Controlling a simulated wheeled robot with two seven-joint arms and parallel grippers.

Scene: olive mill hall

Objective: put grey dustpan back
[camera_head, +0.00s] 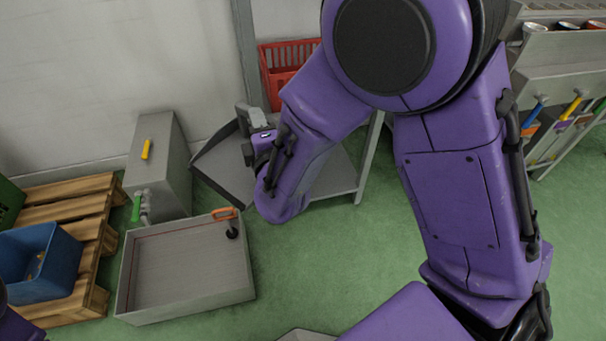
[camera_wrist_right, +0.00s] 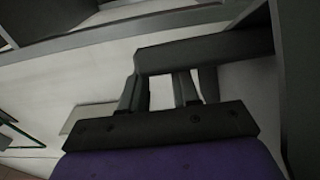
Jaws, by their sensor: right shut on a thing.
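The grey dustpan (camera_head: 222,168) shows in the head view left of my right forearm, in front of the wall. Its dark pan is tilted, and part of it is hidden behind my wrist. My right gripper (camera_head: 252,124) is shut on the dustpan at its upper part. In the right wrist view, the fingers of my right gripper (camera_wrist_right: 162,85) close on a dark grey bar, the dustpan's handle (camera_wrist_right: 210,53). I cannot tell whether the pan touches the wall or the shelf beside it. My left gripper is out of view.
A metal shelf (camera_head: 335,172) with a red basket (camera_head: 285,66) stands behind my right arm. A grey box (camera_head: 158,170) and a shallow grey tray (camera_head: 190,306) stand at left. A pallet (camera_head: 70,195) carries a blue bin (camera_head: 42,262). Green floor is free between tray and shelf.

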